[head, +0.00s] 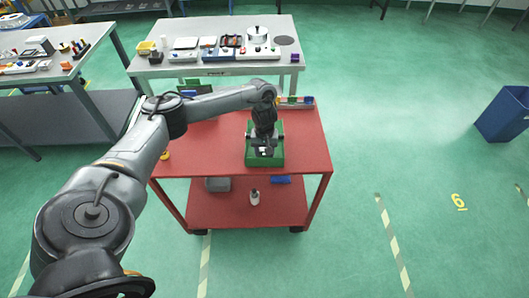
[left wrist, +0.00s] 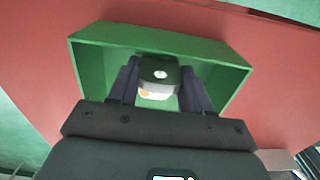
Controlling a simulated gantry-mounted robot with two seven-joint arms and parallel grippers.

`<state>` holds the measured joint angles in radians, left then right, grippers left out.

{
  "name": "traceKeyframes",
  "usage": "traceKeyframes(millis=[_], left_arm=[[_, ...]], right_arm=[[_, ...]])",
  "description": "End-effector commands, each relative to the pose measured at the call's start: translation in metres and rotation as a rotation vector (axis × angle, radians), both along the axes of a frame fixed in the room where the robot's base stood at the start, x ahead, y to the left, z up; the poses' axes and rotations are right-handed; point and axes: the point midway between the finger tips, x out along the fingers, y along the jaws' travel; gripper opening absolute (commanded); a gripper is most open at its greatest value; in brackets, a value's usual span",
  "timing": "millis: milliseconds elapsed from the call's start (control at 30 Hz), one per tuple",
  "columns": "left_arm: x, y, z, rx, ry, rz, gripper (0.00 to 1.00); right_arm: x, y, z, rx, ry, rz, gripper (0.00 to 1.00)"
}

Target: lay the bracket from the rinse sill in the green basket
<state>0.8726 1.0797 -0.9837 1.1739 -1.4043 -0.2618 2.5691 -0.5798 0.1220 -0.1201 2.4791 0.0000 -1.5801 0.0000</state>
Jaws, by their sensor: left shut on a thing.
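The green basket (head: 265,162) stands on the red top of a cart, and its walls (left wrist: 88,68) surround my fingers in the left wrist view. My left gripper (head: 263,148) points down over the basket. In the left wrist view my left gripper (left wrist: 160,88) is shut on the bracket (left wrist: 160,72), a small dark grey piece with a pale spot, which shows between the two dark fingers. I cannot tell whether the bracket touches the basket floor. My right gripper is in neither view. I cannot make out the rinse sill.
The red cart top (head: 310,155) is bare right of the basket. Small items (head: 297,101) lie along its back edge. A grey bench (head: 215,69) with a pot (head: 257,35) and other items stands behind. A blue bin (head: 504,115) stands far right on the green floor.

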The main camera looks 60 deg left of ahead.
Motion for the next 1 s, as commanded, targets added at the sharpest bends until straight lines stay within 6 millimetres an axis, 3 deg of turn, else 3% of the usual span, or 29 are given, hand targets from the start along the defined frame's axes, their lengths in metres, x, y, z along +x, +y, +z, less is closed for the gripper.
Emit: traceKeyframes(millis=[267, 300, 467, 800, 1000], left_arm=[[0.0, 0.0, -0.001, -0.001, -0.001, 0.001, 0.17], [0.0, 0.0, -0.002, -0.001, -0.001, 0.001, 0.52], [0.0, 0.0, -0.002, -0.001, -0.001, 0.001, 0.74], [0.0, 0.0, 0.0, 0.0, -0.001, 0.0, 0.74], [0.001, 0.0, 0.023, -0.001, -0.003, 0.0, 0.74]], right_arm=[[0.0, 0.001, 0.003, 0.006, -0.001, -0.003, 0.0], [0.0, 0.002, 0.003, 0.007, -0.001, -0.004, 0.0], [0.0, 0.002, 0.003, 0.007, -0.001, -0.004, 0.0], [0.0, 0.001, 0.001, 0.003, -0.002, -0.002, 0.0], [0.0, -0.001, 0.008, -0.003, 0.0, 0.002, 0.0]])
